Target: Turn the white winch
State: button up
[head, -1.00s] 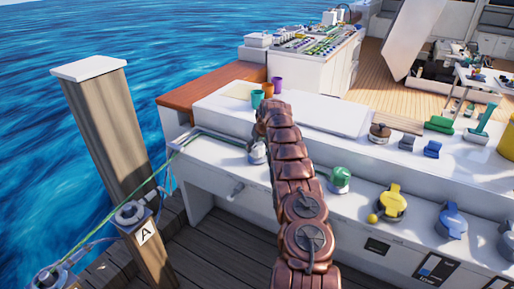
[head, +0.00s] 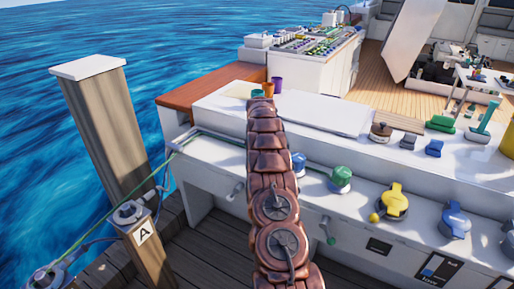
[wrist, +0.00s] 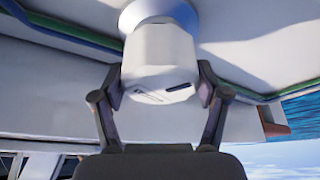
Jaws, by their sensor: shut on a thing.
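The white winch (wrist: 160,52) fills the upper middle of the wrist view. It is a faceted white head on a round base against a pale surface, with small dark marks on its near face. My gripper (wrist: 160,84) has one dark finger on each side of it and is shut on the head. In the head view my copper-coloured arm reaches forward over the white console, and it hides the white winch and the gripper.
A blue winch (head: 298,164) and a green winch (head: 340,179) stand right of my arm, with a yellow one (head: 394,201) further right. A wooden post (head: 107,130) rises at left.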

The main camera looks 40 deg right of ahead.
jog(key=shift+f+m+h, duration=0.1)
jog(key=shift+m+h, duration=0.2)
jog(key=shift+m, duration=0.7)
jog(key=shift+a+m+g, duration=0.1)
jog(key=shift+m+g, duration=0.2)
jog(key=shift+g, duration=0.1)
jog(key=o, duration=1.2)
jog(key=shift+c, duration=0.2)
jog(key=shift+s+a+r, duration=0.1)
jog(key=shift+r, duration=0.55)
jog(key=v, duration=1)
jog(key=shift+a+r, duration=0.3)
